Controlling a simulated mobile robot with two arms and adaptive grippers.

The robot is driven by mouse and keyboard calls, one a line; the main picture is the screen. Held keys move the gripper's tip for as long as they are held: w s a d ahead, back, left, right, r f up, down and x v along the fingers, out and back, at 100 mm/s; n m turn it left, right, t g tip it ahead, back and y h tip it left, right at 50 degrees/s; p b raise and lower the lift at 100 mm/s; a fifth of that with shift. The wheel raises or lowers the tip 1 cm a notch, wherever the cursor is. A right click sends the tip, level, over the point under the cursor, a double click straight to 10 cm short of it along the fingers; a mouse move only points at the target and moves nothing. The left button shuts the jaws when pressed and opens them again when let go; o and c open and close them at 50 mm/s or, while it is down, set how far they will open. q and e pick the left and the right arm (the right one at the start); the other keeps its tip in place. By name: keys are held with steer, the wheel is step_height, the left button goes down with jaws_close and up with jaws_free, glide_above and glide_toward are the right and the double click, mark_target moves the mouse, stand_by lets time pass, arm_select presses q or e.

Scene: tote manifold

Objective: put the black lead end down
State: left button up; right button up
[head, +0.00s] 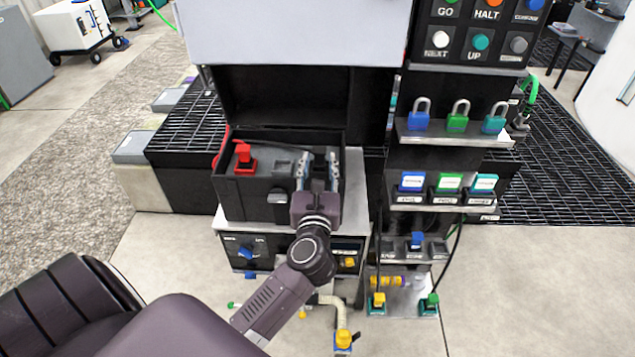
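My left gripper (319,158) reaches into the right part of an open black case (235,205). I cannot make out a black lead end for certain; against the black case, dark parts near the fingers are hard to tell apart. A red lead end or plug (243,156) stands in the left part of the case, apart from the gripper. My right gripper is not in view.
The case's raised lid and a grey panel (295,30) stand behind it. A rack at right holds colored padlocks (457,118) and labelled blocks (448,184). Floor is free at left.

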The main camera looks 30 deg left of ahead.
arm_select(q)
steer(key=b+v, duration=0.1)
steer(key=v, duration=0.5)
steer(key=w+d+f+m+t+h, duration=0.2)
steer(key=d+f+m+h, duration=0.3)
steer(key=f+m, duration=1)
steer(key=s+d+f+m+g+h, duration=0.25)
steer(key=s+f+m, duration=0.2)
steer(key=f, duration=0.45)
steer(key=s+d+f+m+g+h, duration=0.1)
steer(key=s+d+f+m, duration=0.2)
steer(key=f+m, duration=0.5)
steer(key=s+d+f+m+g+h, duration=0.2)
steer(key=s+d+f+m, duration=0.15)
steer(key=f, duration=0.75)
steer(key=s+f+m+g, duration=0.5)
steer(key=s+f+m, duration=0.1)
steer(key=s+f, duration=0.55)
steer(key=s+a+f+m+g, duration=0.2)
steer(key=s+a+f+m, duration=0.1)
steer(key=s, duration=0.8)
steer(key=s+a+f+m+g, duration=0.2)
steer(key=s+f+m, duration=0.3)
steer(key=s, duration=0.6)
steer(key=shift+s+a+f+g+y, duration=0.35)
steer(key=shift+s+f+g+y, duration=0.15)
steer(key=shift+g, duration=0.35)
